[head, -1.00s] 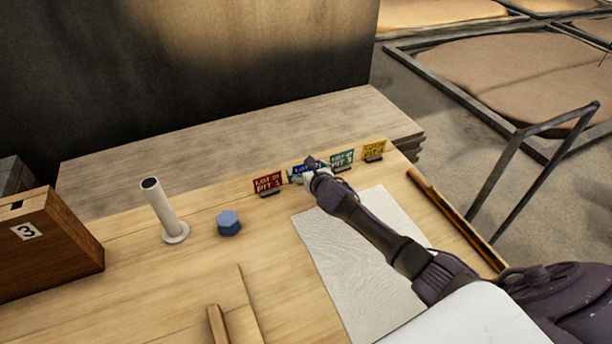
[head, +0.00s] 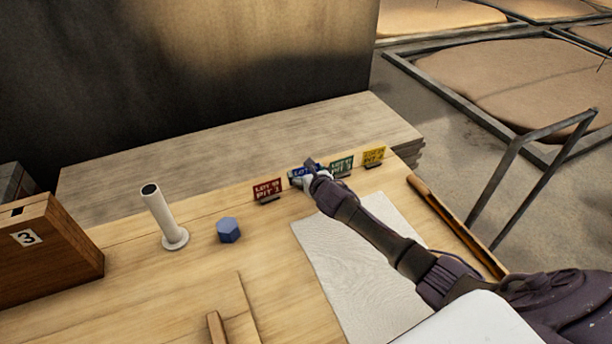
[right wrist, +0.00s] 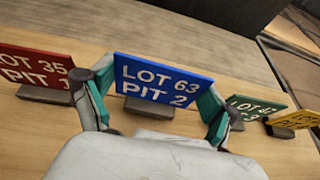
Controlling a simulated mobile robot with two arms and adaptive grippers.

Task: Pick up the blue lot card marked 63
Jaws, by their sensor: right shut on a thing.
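The blue lot card (right wrist: 163,82), marked LOT 63 PIT 2, stands upright in the middle of the right wrist view. In the head view the blue card (head: 297,173) is partly hidden by my right gripper. My right gripper (right wrist: 156,104) has one finger at each side edge of the card and is shut on it. The gripper (head: 311,176) is at the row of cards in the head view. A dark stand (right wrist: 149,108) is right under the card; I cannot tell whether the card still touches it. My left gripper is not in view.
A red card (head: 267,190) stands to the left; a green card (head: 341,166) and a yellow card (head: 373,156) stand close on the right. A white tube (head: 161,214), a blue hexagonal block (head: 228,230) and a wooden box (head: 45,248) are farther left. A pale sheet (head: 335,255) lies in front.

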